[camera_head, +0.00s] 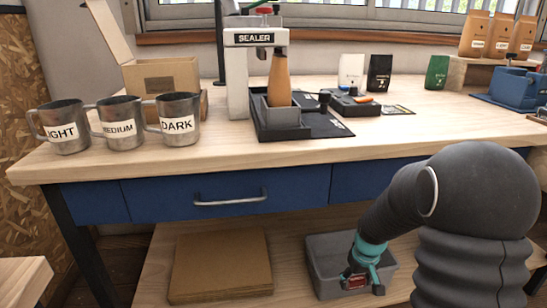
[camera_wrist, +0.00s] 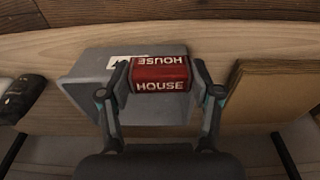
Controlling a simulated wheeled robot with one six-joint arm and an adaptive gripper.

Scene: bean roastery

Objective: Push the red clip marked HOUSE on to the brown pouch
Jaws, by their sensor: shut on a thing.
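The red clip marked HOUSE (camera_wrist: 160,74) is between the two fingers of my gripper (camera_wrist: 161,88), which is shut on it. In the head view my gripper (camera_head: 364,268) is low over the grey bin (camera_head: 323,283) on the lower shelf, with a bit of the red clip (camera_head: 356,282) showing. The grey bin is behind the clip in the wrist view; I cannot tell whether the clip touches it. A narrow brown pouch (camera_head: 279,78) stands upright in the holder of the sealer (camera_head: 256,40) on the worktop, well above and left of my gripper.
The worktop edge and blue drawers (camera_head: 225,195) overhang the lower shelf. A flat brown carton (camera_head: 221,264) lies left of the bin. Three metal mugs (camera_head: 119,124) stand on the worktop's left. Several brown pouches (camera_head: 498,36) stand on a riser at the back right.

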